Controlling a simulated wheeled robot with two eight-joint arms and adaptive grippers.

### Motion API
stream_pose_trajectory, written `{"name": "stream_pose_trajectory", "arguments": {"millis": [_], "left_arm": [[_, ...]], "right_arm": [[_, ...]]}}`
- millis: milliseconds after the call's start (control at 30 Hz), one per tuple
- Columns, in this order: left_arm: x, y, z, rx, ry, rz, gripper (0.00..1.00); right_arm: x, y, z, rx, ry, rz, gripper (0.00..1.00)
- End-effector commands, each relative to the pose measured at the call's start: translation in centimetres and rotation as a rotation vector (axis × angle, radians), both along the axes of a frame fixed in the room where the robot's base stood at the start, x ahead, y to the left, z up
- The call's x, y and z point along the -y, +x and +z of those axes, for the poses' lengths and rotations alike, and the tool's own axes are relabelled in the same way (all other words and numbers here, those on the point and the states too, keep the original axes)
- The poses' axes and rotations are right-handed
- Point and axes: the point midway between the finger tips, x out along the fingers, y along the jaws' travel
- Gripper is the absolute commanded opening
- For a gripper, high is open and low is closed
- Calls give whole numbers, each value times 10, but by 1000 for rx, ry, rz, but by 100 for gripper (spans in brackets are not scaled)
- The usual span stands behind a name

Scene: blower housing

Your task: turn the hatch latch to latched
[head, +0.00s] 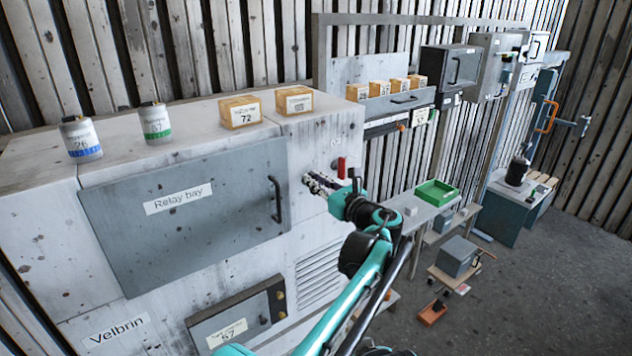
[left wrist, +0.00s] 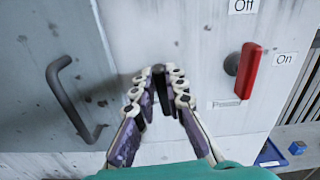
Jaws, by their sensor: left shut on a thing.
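The grey hatch (head: 190,205) labelled "Relay bay" lies closed against the white cabinet front, as far as I can see. Its dark bar handle (head: 276,198) is at its right side and also shows in the left wrist view (left wrist: 68,100). My left gripper (head: 312,184) is at the cabinet front, right of that handle. In the left wrist view its fingers (left wrist: 158,78) close around a small dark knob (left wrist: 158,69), apparently the hatch latch. The fingers cover most of it, so its angle cannot be told. My right gripper is not in view.
A red lever (left wrist: 249,71) with "Off" and "On" labels is just right of the left gripper. Two canisters and two boxes (head: 240,112) stand on the cabinet top. A green tray (head: 437,192) is on a bench to the right. Open floor lies beyond.

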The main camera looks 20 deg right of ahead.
Motion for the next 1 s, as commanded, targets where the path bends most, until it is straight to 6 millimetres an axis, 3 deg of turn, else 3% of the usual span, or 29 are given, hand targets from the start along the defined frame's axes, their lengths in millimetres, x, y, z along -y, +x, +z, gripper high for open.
{"name": "stream_pose_trajectory", "arguments": {"millis": [1000], "left_arm": [[-14,-6,-11,317,-871,1,0]], "right_arm": [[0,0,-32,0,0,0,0]]}}
